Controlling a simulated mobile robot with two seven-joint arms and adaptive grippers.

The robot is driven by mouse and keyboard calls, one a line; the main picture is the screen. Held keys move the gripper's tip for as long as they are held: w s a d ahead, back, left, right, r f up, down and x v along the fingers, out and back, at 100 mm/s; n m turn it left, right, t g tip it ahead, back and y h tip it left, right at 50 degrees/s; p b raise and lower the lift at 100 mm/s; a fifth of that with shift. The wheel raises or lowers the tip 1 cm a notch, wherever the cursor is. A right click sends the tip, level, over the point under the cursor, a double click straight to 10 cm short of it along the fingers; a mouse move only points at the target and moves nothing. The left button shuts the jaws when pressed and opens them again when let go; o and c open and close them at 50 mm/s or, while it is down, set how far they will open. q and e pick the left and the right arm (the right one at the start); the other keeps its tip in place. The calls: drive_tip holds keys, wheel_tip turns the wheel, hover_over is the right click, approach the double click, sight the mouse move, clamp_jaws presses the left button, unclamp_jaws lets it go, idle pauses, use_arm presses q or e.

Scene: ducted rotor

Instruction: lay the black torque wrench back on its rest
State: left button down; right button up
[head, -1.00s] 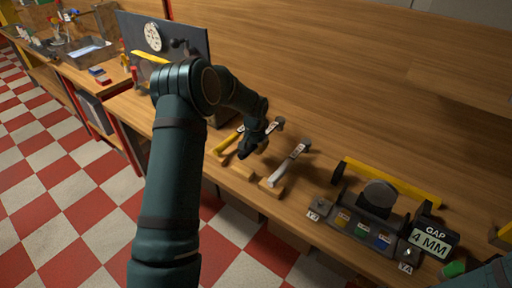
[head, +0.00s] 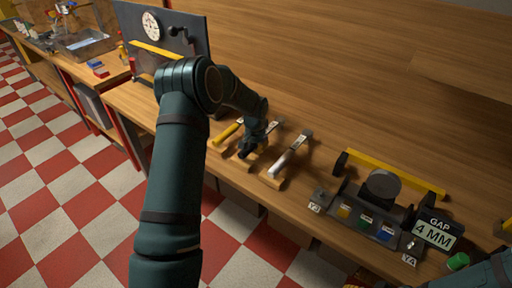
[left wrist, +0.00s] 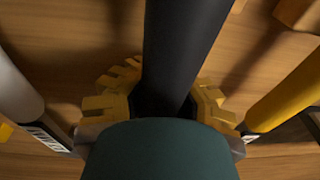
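The black torque wrench (left wrist: 178,50) runs between the yellow-padded fingers of my left gripper (left wrist: 165,95) in the left wrist view. The pads lie close on both sides of its handle and look shut on it. In the head view, my left gripper (head: 251,139) is over the middle of the wrench row, with the black handle end low over a wooden rest block (head: 241,160). Whether the handle touches the block is unclear. My right arm shows at the lower right; its gripper is at most partly in view at the bottom edge, its state unclear.
A yellow-handled wrench (head: 226,134) lies left of the gripper and a white-handled wrench (head: 285,161) right of it, both close. Further right stands a fixture with a yellow bar (head: 398,176) and a "GAP 4 MM" display (head: 434,234).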

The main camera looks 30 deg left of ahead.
use_arm(q)
drive_tip(key=shift+f, duration=0.25)
drive_tip(key=c, duration=1.1)
unclamp_jaws()
drive_tip(key=shift+o, duration=0.2)
drive_tip(key=r, duration=0.4)
drive_tip(key=s+r, duration=0.1)
drive_tip(key=r, duration=0.7)
drive_tip(key=shift+s+d, duration=0.2)
drive_tip(key=shift+d, duration=0.05)
